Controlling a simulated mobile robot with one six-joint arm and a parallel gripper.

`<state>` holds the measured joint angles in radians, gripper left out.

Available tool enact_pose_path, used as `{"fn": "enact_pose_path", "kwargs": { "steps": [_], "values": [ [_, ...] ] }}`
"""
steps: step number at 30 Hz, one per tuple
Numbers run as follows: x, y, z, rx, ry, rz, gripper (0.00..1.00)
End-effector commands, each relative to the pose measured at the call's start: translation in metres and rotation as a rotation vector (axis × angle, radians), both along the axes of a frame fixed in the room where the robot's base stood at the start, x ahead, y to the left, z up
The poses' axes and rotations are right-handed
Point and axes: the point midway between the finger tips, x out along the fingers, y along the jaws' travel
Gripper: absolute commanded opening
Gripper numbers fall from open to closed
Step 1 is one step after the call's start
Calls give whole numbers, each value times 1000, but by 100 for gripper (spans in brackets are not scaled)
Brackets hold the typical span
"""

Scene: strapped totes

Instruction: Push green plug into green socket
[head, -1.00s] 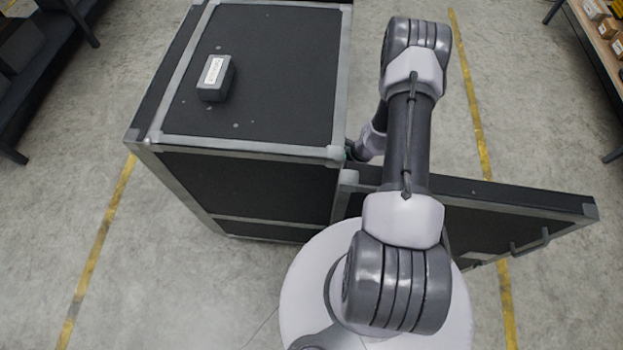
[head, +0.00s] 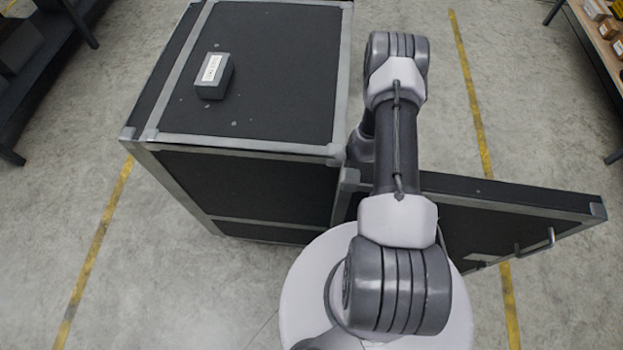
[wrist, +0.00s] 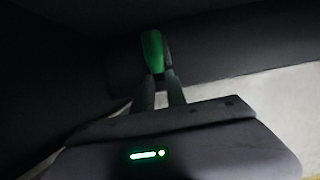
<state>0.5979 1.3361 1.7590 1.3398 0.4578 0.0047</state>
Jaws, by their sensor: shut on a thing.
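The green plug (wrist: 152,47) stands upright between the fingertips of my gripper (wrist: 157,76) in the wrist view. My gripper is shut on it, and the fingers cover its lower end. Dark panels lie behind and beside the plug, and I cannot tell whether it touches any of them. I do not see a green socket in either view. In the head view my arm reaches to the right side of the black case, and the gripper and plug are hidden there.
The large black case (head: 272,60) has grey metal edges. A small dark box with a white label (head: 216,76) sits on its top. A black door panel with handles (head: 480,215) stands out to the right. Shelves (head: 600,45) stand at the far right; open floor lies between.

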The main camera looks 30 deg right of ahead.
Motion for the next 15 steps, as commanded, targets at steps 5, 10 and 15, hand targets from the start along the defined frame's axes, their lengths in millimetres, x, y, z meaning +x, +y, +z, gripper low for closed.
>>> {"fn": "enact_pose_path", "kwargs": {
  "steps": [5,10,15],
  "values": [
    [0,0,0,0,0,0,0],
    [0,0,6,-1,-1,0,0],
    [0,0,28,-1,-1,1,0]
  ]
}}
